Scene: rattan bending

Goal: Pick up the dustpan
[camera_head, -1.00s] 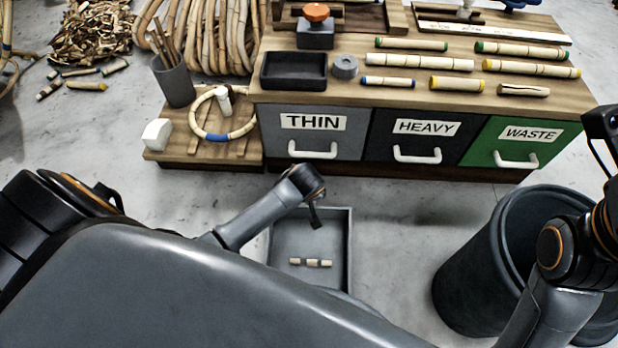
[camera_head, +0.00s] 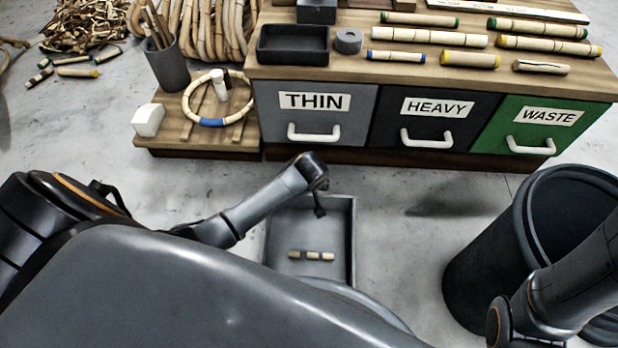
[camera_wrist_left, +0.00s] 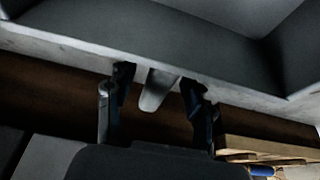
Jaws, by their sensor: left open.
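The dustpan (camera_head: 345,235) is a grey, shallow, square-walled tray on the floor in front of the drawers. Three short pale rattan pieces (camera_head: 312,255) lie in it. My left gripper (camera_head: 319,201) is at the pan's far edge in the head view. In the left wrist view the pan's wall (camera_wrist_left: 150,35) fills the top, and its short grey handle (camera_wrist_left: 157,90) sticks out between the two fingers of my open left gripper (camera_wrist_left: 155,95). There are gaps on both sides of the handle. My right arm shows at the lower right, but its gripper is not in view.
A bench with THIN (camera_head: 313,101), HEAVY (camera_head: 438,107) and WASTE (camera_head: 548,115) drawers stands just beyond the pan. A low wooden platform (camera_head: 170,140) holds a rattan ring (camera_head: 227,120). A dark bin (camera_head: 480,265) stands at the right. Floor between pan and bin is clear.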

